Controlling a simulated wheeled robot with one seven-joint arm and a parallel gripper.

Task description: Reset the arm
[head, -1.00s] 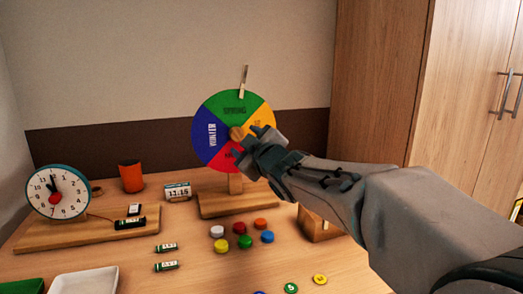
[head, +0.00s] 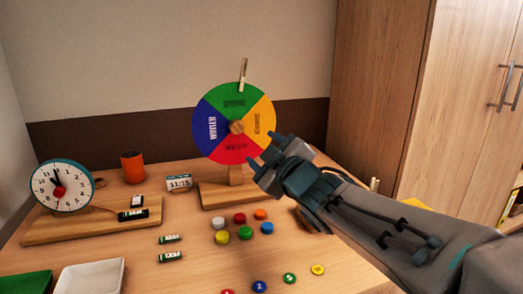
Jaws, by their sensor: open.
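My gripper (head: 262,155) is in front of the lower right of the color wheel in the head view, with its two fingers apart and nothing between them. My arm comes in from the right edge. The color wheel (head: 212,128) stands upright on a wooden base (head: 212,194), with green at top, yellow at right, red at bottom and blue at left. A wooden peg (head: 243,75) sits at its top edge. I cannot tell how far the gripper is from the wheel in depth.
A clock (head: 62,187) stands at left on a wooden board. An orange cup (head: 132,167), a small digital display (head: 179,183), batteries (head: 170,257), a white tray (head: 90,278) and a green tray (head: 25,284) are on the table. Several colored discs (head: 246,232) lie before the wheel. A cabinet (head: 378,90) stands at right.

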